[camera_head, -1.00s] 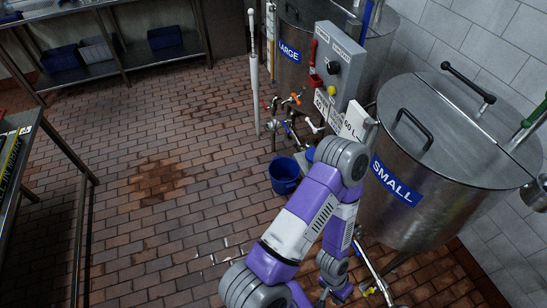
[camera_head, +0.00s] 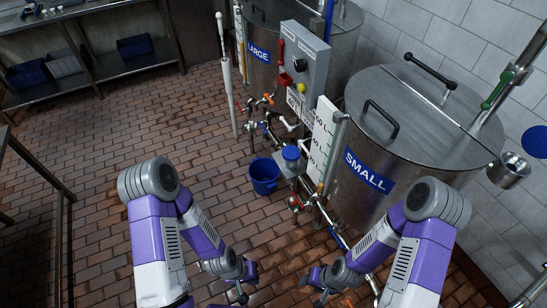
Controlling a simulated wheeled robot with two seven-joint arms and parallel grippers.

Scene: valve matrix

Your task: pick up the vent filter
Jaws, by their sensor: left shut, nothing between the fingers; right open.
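I cannot tell for sure which thing is the vent filter. A small blue-topped round piece (camera_head: 291,154) sits on a small grey stand between the blue bucket and the SMALL tank. A flat blue disc (camera_head: 536,141) shows at the right edge by the wall. My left gripper (camera_head: 243,291) is shut and empty, low in the picture above the floor. My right gripper (camera_head: 314,286) is open and empty, a little to its right. Both are well apart from these blue things.
The SMALL steel tank (camera_head: 400,150) stands at right, the LARGE tank (camera_head: 262,75) behind it. A grey control box (camera_head: 305,58), pipes and valves run between them. A blue bucket (camera_head: 264,176) stands on the floor. A metal shelf (camera_head: 110,64) is at back left.

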